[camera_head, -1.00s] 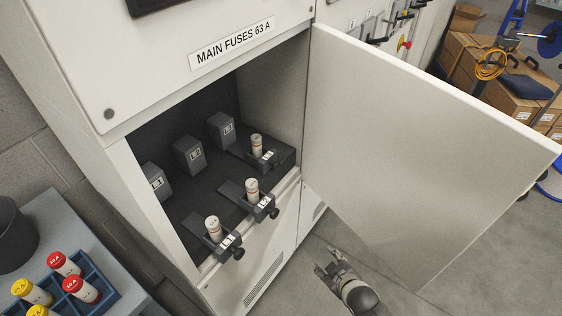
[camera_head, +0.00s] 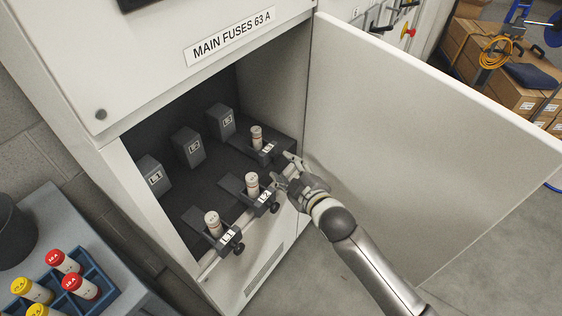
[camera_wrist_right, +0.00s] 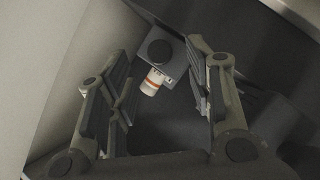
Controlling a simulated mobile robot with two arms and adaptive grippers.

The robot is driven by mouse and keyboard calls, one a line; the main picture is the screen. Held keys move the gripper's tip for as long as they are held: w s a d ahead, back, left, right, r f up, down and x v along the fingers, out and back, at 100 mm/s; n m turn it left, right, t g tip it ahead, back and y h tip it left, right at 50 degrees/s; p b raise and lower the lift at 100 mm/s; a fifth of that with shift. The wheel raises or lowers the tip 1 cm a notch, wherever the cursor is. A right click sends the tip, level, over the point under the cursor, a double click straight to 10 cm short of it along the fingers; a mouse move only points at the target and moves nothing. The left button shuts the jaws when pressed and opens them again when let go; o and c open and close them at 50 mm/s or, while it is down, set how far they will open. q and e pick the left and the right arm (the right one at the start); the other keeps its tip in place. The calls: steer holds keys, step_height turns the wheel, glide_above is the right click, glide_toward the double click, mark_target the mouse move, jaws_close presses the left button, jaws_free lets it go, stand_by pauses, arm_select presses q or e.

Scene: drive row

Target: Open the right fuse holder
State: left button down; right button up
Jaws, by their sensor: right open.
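The right fuse holder (camera_head: 268,151) is the dark holder at the right of the row in the open cabinet, with a pale fuse (camera_head: 256,136) upright in it. It sits further in than the other two. My right gripper (camera_head: 285,171) is open at the cabinet opening, just in front of this holder, and hides part of its front. In the right wrist view, a round black knob (camera_wrist_right: 160,52) on a grey holder front lies between the open fingers (camera_wrist_right: 158,70), apart from both. A white fuse with an orange band (camera_wrist_right: 152,82) shows beside it. My left gripper is not in view.
The middle holder (camera_head: 263,203) and left holder (camera_head: 228,241) stick out, each with a fuse. Dark labelled blocks (camera_head: 187,147) stand behind. The open door (camera_head: 420,150) is close right of my arm. A blue rack (camera_head: 95,277) with red and yellow fuses stands lower left.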

mark_target(279, 160)
steer(key=shift+x, duration=2.05)
jaws_close()
